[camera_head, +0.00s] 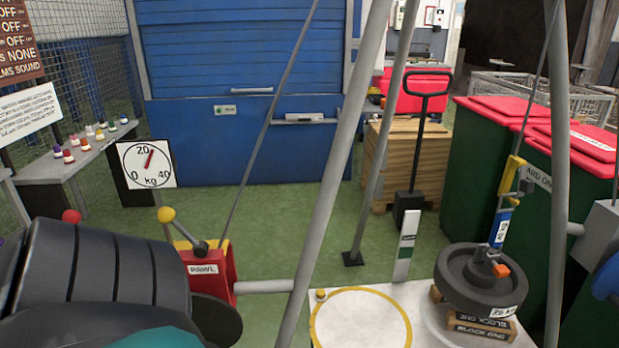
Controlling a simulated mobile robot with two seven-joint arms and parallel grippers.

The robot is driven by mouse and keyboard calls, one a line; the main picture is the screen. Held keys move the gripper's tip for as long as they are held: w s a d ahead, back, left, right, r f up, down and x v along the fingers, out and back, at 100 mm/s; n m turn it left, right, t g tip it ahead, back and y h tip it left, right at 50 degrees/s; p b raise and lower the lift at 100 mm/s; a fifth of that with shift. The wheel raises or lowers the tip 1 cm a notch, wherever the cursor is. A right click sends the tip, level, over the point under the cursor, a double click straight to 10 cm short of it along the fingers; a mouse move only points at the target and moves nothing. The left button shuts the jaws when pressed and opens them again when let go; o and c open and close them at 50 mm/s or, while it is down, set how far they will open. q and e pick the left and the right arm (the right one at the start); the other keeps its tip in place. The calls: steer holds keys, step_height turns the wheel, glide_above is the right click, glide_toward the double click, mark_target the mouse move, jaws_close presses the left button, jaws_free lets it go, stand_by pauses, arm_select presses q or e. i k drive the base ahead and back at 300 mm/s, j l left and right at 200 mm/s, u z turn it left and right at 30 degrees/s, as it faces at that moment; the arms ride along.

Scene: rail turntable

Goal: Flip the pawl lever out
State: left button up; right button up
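The pawl lever (181,229) is a short dark arm with a yellow ball knob (166,214). It leans up and to the left from the top of a red winch housing (212,270) labelled PAWL. A red ball knob (71,216) shows farther left, its stem hidden. A dark, bulky part, which looks like my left arm, fills the lower left and covers part of the winch's left side. Neither gripper shows in this view, so I see no contact with the lever.
A dial (147,164) stands behind the winch. Grey frame poles (335,175) cross the middle. A round dark weight (481,281) sits on wooden blocks (480,327) on a white platform (331,337), below a yellow hook (511,174). Green bins (476,170) stand right. Green floor is open behind.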

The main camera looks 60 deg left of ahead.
mark_target(165, 215)
steer(key=u, duration=2.5)
